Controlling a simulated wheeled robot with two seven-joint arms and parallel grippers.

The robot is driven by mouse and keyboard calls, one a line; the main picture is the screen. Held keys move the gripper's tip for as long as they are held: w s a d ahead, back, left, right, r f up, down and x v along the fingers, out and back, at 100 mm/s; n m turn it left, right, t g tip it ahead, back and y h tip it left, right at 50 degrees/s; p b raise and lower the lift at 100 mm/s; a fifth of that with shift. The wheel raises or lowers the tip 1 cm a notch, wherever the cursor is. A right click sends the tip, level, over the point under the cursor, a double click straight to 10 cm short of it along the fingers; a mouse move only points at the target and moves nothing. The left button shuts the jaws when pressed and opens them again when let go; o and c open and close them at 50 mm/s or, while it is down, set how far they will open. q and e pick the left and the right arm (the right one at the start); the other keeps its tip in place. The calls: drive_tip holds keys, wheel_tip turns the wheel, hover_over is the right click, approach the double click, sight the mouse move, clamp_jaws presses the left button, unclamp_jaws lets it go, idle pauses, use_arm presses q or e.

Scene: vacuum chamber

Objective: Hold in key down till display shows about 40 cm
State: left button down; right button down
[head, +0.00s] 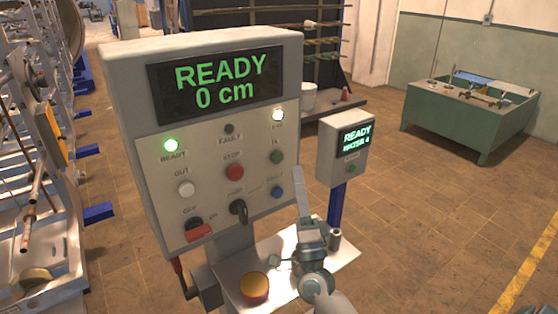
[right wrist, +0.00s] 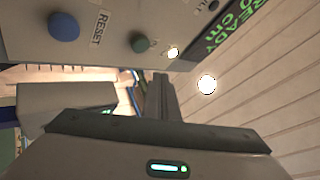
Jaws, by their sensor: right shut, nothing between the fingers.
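The in key is a dark green button (head: 277,157) at the right of the panel, under a lit white lamp (head: 278,115). In the right wrist view the in key (right wrist: 140,42) shows beside the blue reset button (right wrist: 64,26). My right gripper (head: 299,180) is shut and empty, fingers pointing up, just right of and below the in key. Its closed fingers (right wrist: 160,92) show near the key in the wrist view; contact cannot be told. My left gripper is not in view.
A smaller box (head: 345,150) stands close on the right.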

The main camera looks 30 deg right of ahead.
sight(277, 157)
drive_tip(key=shift+h, duration=0.3)
drive_tip(key=shift+w+a, duration=0.15)
drive_tip(key=shift+w, duration=1.95)
drive_tip(key=shift+w+b, duration=0.15)
drive_tip(key=shift+b, duration=0.15)
drive_tip(key=shift+w, duration=0.3)
